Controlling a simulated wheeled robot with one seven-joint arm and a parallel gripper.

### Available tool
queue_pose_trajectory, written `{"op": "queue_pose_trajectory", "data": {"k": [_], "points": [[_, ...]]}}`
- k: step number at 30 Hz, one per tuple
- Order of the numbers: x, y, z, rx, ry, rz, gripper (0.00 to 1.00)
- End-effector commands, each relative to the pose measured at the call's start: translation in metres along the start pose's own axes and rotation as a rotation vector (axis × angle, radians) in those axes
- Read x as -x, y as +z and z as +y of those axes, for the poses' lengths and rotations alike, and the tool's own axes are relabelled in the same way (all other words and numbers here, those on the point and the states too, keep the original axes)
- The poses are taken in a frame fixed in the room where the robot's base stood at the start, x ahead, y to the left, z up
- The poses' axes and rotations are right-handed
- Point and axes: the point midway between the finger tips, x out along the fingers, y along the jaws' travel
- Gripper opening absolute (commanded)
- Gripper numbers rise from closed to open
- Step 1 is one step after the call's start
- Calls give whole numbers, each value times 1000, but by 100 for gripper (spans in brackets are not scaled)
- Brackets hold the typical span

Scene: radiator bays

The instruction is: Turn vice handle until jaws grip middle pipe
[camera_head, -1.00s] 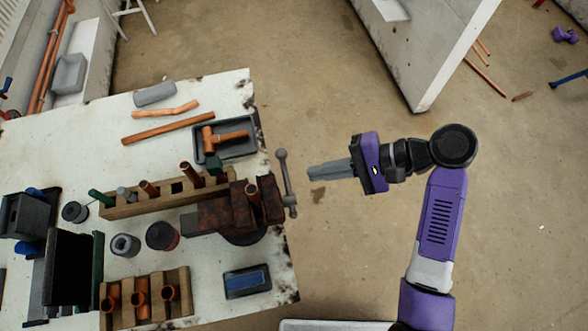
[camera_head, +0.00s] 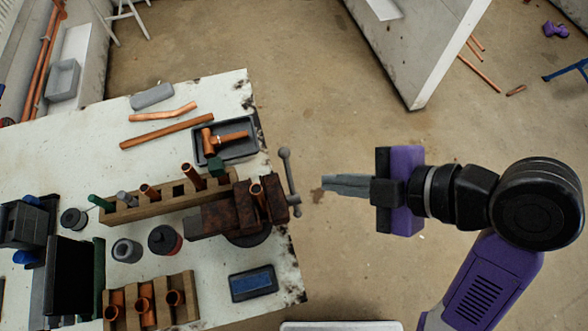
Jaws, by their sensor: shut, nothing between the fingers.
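The rusty brown vice (camera_head: 224,214) stands at the right edge of the white bench. Its grey bar handle (camera_head: 290,178) stands nearly upright just beyond the edge, with a knob at each end. A copper pipe (camera_head: 257,191) stands upright at the vice jaws; I cannot tell whether they touch it. My gripper (camera_head: 326,186) is shut and empty, pointing left at the handle. A small gap of floor shows between its fingertips and the handle.
A wooden rack (camera_head: 160,202) with upright pipes stands behind the vice. A dark tray (camera_head: 226,138) holds a copper tee fitting. A blue-topped box (camera_head: 252,283) lies in front. Another rack (camera_head: 150,305) holds copper fittings. Open floor lies right of the bench.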

Motion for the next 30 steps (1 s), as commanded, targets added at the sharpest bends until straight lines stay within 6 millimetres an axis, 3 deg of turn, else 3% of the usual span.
{"op": "queue_pose_trajectory", "data": {"k": [4,11,26,30], "points": [[0,1,0,165,-1,-5,0],[-9,0,-1,230,-4,-2,0],[-100,0,-2,227,-8,-1,0],[-114,15,2,223,-5,-4,0]]}}
